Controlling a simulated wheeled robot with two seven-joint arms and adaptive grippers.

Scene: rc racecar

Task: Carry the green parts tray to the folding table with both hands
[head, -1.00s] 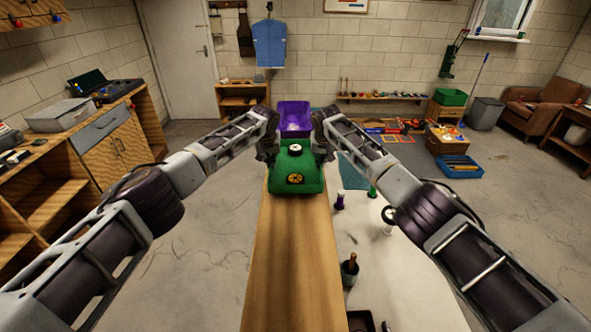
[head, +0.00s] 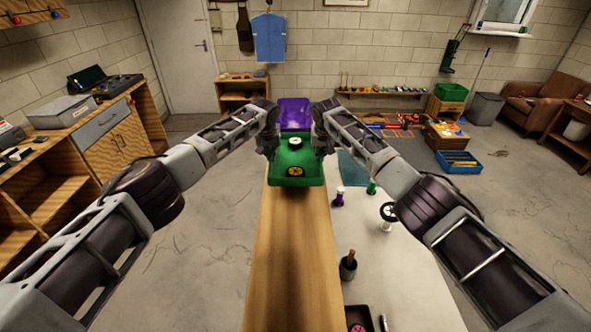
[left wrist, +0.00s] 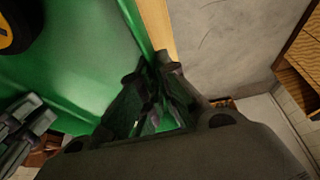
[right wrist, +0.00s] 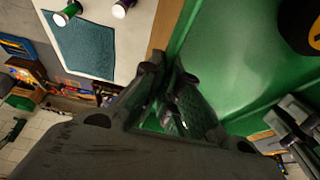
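The green parts tray (head: 313,181) is at the far end of a long wooden top (head: 292,255), in front of a purple bin (head: 295,108). It holds a yellow-and-black wheel and a white-and-dark round part. My left gripper (head: 268,150) is at its left wall, and its fingers (left wrist: 150,85) look closed on that wall in the left wrist view. My right gripper (head: 323,148) is at the right wall, its fingers (right wrist: 165,95) likewise closed on it. Whether the tray touches the wood is hidden. A pale tabletop (head: 385,285), possibly the folding table, is to the right.
On the pale tabletop are a teal mat (head: 353,170), small bottles, a steering wheel (head: 388,212), a brush in a pot (head: 348,266) and a dark tray (head: 359,318). Wooden cabinets (head: 120,140) stand at left. Open floor (head: 205,235) lies between.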

